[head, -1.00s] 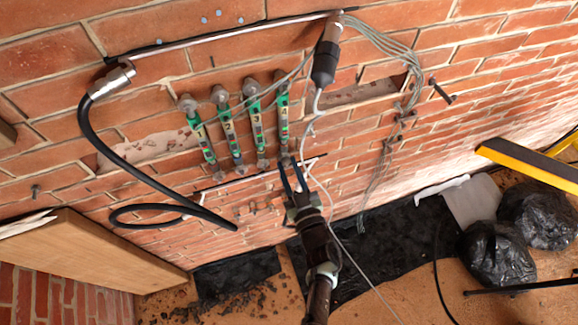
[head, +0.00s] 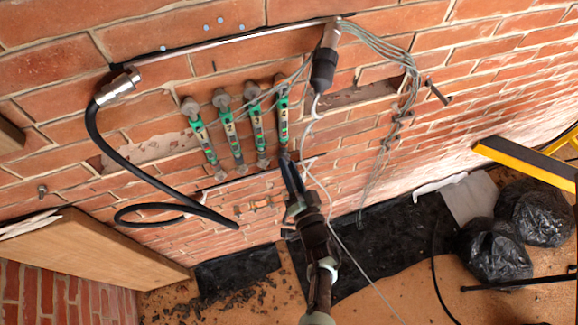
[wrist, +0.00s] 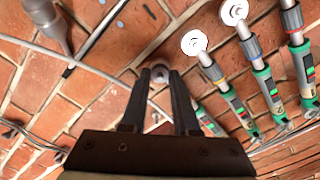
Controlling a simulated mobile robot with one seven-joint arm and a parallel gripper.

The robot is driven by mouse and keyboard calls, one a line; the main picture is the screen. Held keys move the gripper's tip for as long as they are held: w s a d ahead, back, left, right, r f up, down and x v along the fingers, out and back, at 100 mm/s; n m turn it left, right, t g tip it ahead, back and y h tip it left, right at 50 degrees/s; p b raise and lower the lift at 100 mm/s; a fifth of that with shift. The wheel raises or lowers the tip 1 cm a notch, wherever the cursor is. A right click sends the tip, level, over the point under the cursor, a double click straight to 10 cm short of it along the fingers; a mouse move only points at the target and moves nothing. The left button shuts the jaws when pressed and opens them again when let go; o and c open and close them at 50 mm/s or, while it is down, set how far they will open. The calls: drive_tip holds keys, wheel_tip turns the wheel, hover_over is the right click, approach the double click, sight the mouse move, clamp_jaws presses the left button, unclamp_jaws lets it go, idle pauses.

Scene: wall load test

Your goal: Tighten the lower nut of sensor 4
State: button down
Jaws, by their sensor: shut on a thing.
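Sensor 4 (head: 283,115) is the rightmost of the green sensors on the brick wall in the head view. My gripper (head: 286,161) is at its lower end, and the fingers hide the nut there. In the wrist view, the lower nut (wrist: 160,75) shows as a small grey round piece between the fingertips of my gripper (wrist: 161,80). The fingers are shut on it from both sides. In that view, part of sensor 4 (wrist: 209,121) shows beside the right finger. I cannot tell how tight the nut is.
Sensor 3 (head: 257,122) is close on the left, with others beyond it. A thin white cable (head: 318,186) hangs close to my gripper's right. A black cable (head: 115,155) loops at the left. Black bags (head: 495,250) and a yellow-black level (head: 525,162) are at the right.

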drive_tip(key=m, duration=0.6)
drive_tip(key=shift+s+f+p, duration=0.2)
drive_tip(key=shift+f+p, duration=0.1)
drive_tip(key=shift+f, duration=0.05)
drive_tip(key=shift+m, duration=0.3)
drive_tip(key=c, duration=0.8)
unclamp_jaws()
drive_tip(key=shift+o, duration=0.8)
drive_tip(key=shift+r, duration=0.15)
drive_tip(key=shift+r, duration=0.1)
drive_tip(key=p+v, duration=0.4)
drive_tip(key=v, duration=0.9)
drive_tip(key=shift+p, duration=0.3)
drive_tip(key=shift+w, duration=0.1)
